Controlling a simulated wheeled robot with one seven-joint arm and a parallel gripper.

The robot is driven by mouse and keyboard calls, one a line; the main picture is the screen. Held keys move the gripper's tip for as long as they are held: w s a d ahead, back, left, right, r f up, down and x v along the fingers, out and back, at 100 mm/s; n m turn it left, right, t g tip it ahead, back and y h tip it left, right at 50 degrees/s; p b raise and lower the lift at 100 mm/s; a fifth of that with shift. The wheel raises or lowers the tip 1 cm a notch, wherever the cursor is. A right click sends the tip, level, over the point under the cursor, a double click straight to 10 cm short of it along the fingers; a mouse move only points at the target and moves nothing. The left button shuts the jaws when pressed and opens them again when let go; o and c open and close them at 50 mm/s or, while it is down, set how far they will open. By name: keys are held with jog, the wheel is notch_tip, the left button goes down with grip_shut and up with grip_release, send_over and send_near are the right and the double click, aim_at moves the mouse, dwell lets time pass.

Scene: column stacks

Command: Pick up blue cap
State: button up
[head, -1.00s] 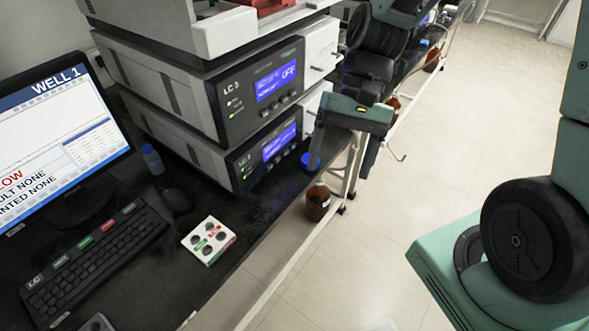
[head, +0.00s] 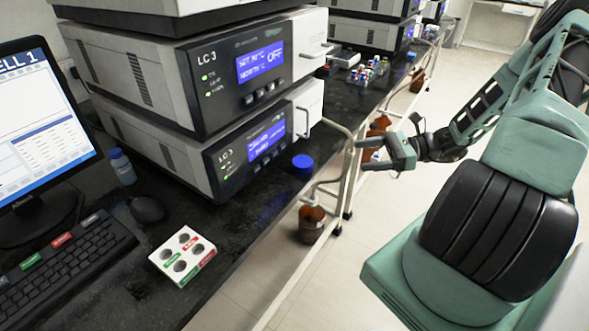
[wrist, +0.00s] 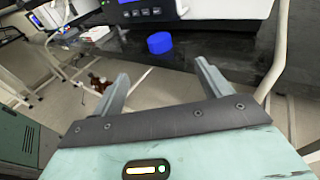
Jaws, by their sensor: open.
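The blue cap (head: 303,165) lies on the black bench top near its front edge, right of the lower LC 3 unit. It also shows in the wrist view (wrist: 160,42), beyond my fingertips and between them in picture position. My gripper (head: 362,155) is open and empty, out past the bench edge to the right of the cap and apart from it. Its two fingers are spread in the wrist view (wrist: 160,82). A blue-capped bottle (head: 122,167) also stands beside the monitor.
Stacked LC 3 units (head: 245,150) stand behind the cap. A white rack (head: 182,256), mouse (head: 147,209), keyboard (head: 60,262) and monitor (head: 40,130) are at left. A brown bottle (head: 312,222) is below the bench edge, beside a white frame rail (head: 352,170).

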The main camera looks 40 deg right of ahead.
aim_at(303, 161)
jog(key=x, duration=1.7)
jog(key=shift+f, duration=0.1)
jog(key=c, duration=1.1)
